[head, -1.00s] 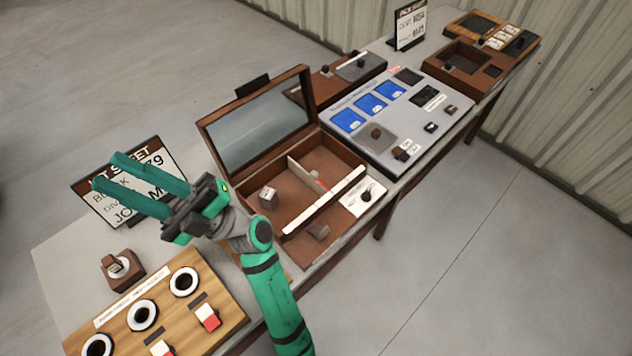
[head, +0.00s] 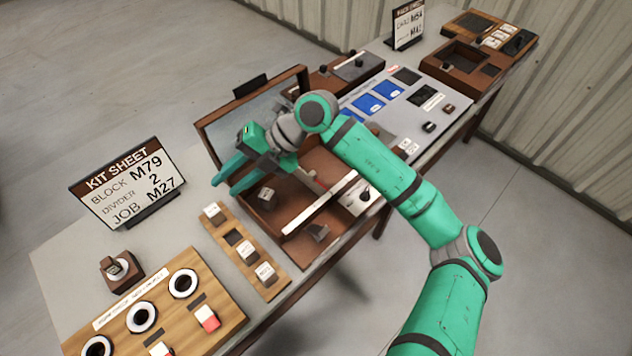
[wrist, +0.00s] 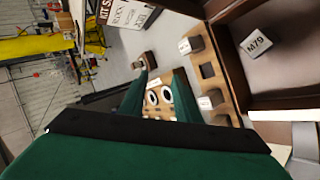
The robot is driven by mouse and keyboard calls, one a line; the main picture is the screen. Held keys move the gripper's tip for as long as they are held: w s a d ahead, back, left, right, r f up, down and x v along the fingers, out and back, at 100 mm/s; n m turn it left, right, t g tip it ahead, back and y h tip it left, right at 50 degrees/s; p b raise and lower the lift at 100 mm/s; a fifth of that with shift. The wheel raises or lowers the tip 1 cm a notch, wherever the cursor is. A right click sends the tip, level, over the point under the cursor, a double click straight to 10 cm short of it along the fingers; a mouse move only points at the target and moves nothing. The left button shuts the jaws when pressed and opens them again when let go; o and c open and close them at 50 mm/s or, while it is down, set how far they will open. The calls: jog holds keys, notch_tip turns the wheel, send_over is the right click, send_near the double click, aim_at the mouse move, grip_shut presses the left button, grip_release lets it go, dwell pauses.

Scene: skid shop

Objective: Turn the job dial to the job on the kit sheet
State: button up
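The kit sheet (head: 127,186) stands at the left and reads block M79, divider 2, job M27. A black knob (head: 365,195) on a white plate, seemingly the job dial, sits at the right end of the open brown case (head: 290,240). Its pointer and markings are too small to read. My gripper (head: 225,187) is open and empty, fingers apart, over the left side of the case, well left of the knob. In the wrist view the fingers (wrist: 160,85) are apart with nothing between them. The knob does not show there. A block marked M79 (wrist: 257,45) lies in the case.
A wooden strip with labelled blocks (head: 245,252) lies left of the case. A wooden board with round black-and-white fittings (head: 150,318) and a small brown holder (head: 122,268) are nearer. My arm crosses before a grey panel (head: 445,112). The case's raised lid (head: 215,130) stands behind my gripper.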

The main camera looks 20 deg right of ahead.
jog(key=s+d+f+m+h, duration=0.1)
jog(key=d+f+h, duration=0.15)
jog(key=d, duration=0.65)
jog(key=d+f+m+h, duration=0.2)
jog(key=d+h, duration=0.2)
jog(key=d, duration=0.5)
jog(key=m+g+h, duration=0.1)
jog(key=m+h, duration=0.1)
jog(key=h, duration=0.2)
send_near(367, 192)
jog(key=f, duration=0.8)
jog(key=shift+w+f, duration=0.1)
jog(key=shift+w, duration=0.15)
jog(key=shift+s+d, duration=0.15)
jog(key=shift+s, duration=0.05)
grip_shut()
